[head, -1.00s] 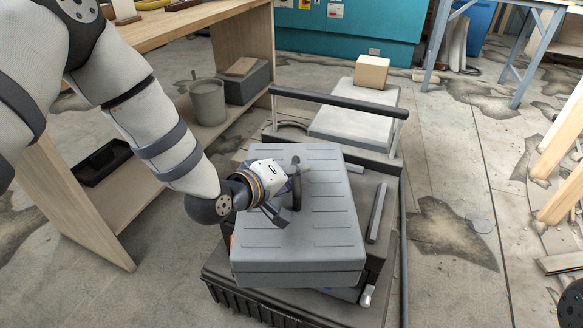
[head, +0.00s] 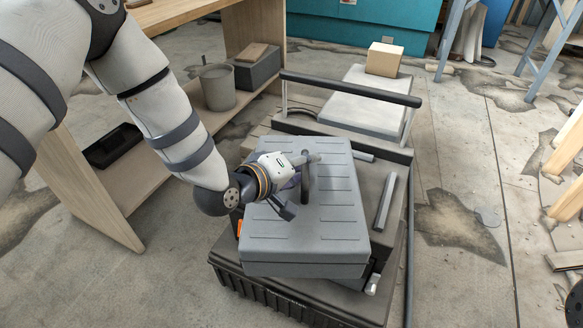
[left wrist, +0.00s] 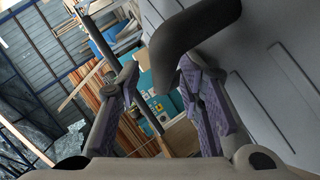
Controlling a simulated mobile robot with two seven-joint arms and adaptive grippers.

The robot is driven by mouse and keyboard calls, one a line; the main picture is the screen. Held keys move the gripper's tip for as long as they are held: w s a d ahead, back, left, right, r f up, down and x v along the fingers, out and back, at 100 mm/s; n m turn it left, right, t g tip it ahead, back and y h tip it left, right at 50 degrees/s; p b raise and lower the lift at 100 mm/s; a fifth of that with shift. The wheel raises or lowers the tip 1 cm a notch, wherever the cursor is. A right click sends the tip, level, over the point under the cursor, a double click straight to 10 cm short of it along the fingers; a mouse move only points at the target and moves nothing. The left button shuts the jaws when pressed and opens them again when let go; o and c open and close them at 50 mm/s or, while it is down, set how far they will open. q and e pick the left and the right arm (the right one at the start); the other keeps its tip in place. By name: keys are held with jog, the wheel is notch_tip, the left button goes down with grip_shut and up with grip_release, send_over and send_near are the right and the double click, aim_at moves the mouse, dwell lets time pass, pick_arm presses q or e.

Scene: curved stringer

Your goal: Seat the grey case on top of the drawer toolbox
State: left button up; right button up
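The grey case (head: 325,222) lies flat, lid up, on top of the dark drawer toolbox (head: 388,235), covering most of it. A strip of the toolbox shows at right, with a latch at its front corner. The case's dark handle (head: 306,183) stands up from the lid; it also shows in the left wrist view (left wrist: 195,32). My left gripper (head: 298,183) is at the handle, its fingers spread apart on either side in the left wrist view (left wrist: 160,85). Whether a finger touches the handle is unclear. The contact under the case is hidden.
A black ribbed base (head: 280,300) lies under the stack. A dark push bar (head: 350,88) stands behind it, and a pale box (head: 384,59) sits beyond. A wooden shelf unit (head: 95,190) is close at left. The floor at right is mostly clear.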

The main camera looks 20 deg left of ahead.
pick_arm(q)
jog(key=p+v, duration=0.1)
jog(key=v, duration=0.9)
jog(key=shift+s+a+r+p, duration=0.15)
jog(key=shift+s+r+p, duration=0.1)
jog(key=shift+p, duration=0.15)
jog(key=shift+s+a, duration=0.1)
jog(key=shift+s, duration=0.35)
pick_arm(e)
jog(key=shift+w+r+t, duration=0.3)
jog(key=shift+w+r, duration=0.45)
jog(key=shift+r, duration=0.25)
